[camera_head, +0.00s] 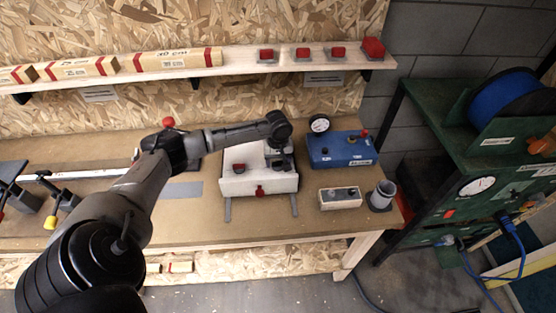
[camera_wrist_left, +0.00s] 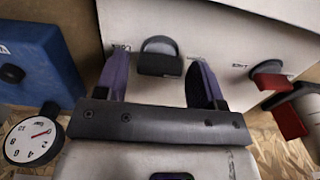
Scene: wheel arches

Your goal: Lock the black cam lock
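The black cam lock (camera_wrist_left: 160,57) is on the pale face of a white box (camera_head: 236,184), with small printed labels beside it. In the left wrist view it stands between the two purple-grey fingers of my left gripper (camera_wrist_left: 159,70), with a visible gap on each side. The gripper is open. In the head view my left gripper (camera_head: 279,152) is over the right part of the white box and hides the black cam lock. My right gripper is not in view.
A red-handled lock (camera_wrist_left: 270,76) sits beside the black one on the same face. A blue box (camera_head: 340,149) and a round gauge (camera_head: 319,123) stand to the right in the head view, with a small switch box (camera_head: 340,198) and grey cup (camera_head: 381,196) nearer the front.

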